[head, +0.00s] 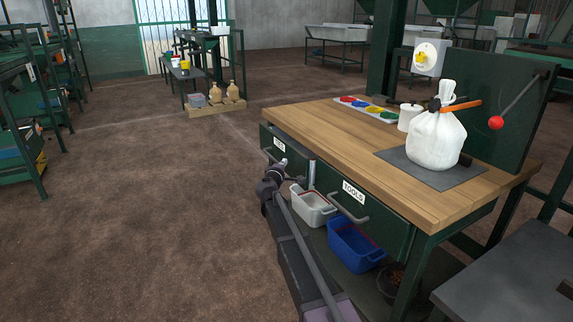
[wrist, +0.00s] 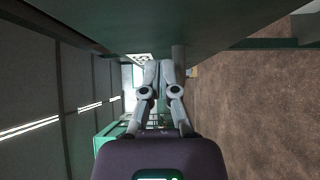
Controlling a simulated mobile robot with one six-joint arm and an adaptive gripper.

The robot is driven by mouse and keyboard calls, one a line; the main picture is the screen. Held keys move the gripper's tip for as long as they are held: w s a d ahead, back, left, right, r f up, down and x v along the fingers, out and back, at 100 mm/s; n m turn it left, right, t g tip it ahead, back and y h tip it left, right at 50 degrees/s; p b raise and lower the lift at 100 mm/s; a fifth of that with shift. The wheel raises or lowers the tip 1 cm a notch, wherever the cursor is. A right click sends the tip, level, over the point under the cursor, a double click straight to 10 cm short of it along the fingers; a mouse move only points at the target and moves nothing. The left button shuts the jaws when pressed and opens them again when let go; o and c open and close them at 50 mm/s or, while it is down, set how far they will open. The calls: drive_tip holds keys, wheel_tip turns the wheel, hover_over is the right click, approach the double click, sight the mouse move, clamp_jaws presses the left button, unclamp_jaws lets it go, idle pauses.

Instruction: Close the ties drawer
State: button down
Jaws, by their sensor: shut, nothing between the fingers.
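The ties drawer (head: 296,156) is the left of two dark green drawers under the wooden worktop. Its small white label (head: 279,146) is hard to read. I cannot tell clearly how far this drawer stands out. My gripper (head: 281,164) is in front of the drawer's lower face, close to it, and hides part of it. In the wrist view my gripper (wrist: 160,66) has its fingers together and empty. They point along a dark green panel (wrist: 130,28) and lie beside a grey bar (wrist: 178,58). Contact cannot be made out.
The right drawer, labelled TOOLS (head: 353,192), has a bar handle (head: 347,210). Below are a white bin (head: 313,208) and a blue bin (head: 355,247). A tied white bag (head: 437,140) sits on a dark mat (head: 400,160) on the worktop (head: 330,125). Floor to the left is open.

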drive_tip(key=a+v, duration=0.2)
drive_tip(key=v, duration=1)
drive_tip(key=shift+w, duration=0.25)
drive_tip(key=shift+d, duration=0.1)
drive_tip(key=s+d+f+m+g+h, duration=0.1)
drive_tip(key=s+d+f+m+g, duration=0.25)
drive_tip(key=d, duration=0.35)
drive_tip(key=s+d+f+m+g+p, duration=0.1)
drive_tip(key=s+d+f+m+g, duration=0.2)
drive_tip(key=s+d, duration=0.25)
drive_tip(key=s+d+f+m+g+h, duration=0.1)
drive_tip(key=s+d+f+m+g, duration=0.25)
drive_tip(key=d, duration=0.35)
drive_tip(key=s+d+f+m+g+y, duration=0.1)
drive_tip(key=s+f+m+g+y, duration=0.1)
drive_tip(key=s, duration=0.9)
drive_tip(key=s+d+f+m+g+y+p, duration=0.1)
drive_tip(key=s+f+g+y, duration=0.3)
drive_tip(key=s, duration=0.7)
drive_tip(key=shift+d+f+m+g+y, duration=0.3)
drive_tip(key=shift+m+g+y, duration=0.3)
drive_tip(key=shift+m, duration=0.2)
drive_tip(key=shift+s, duration=0.15)
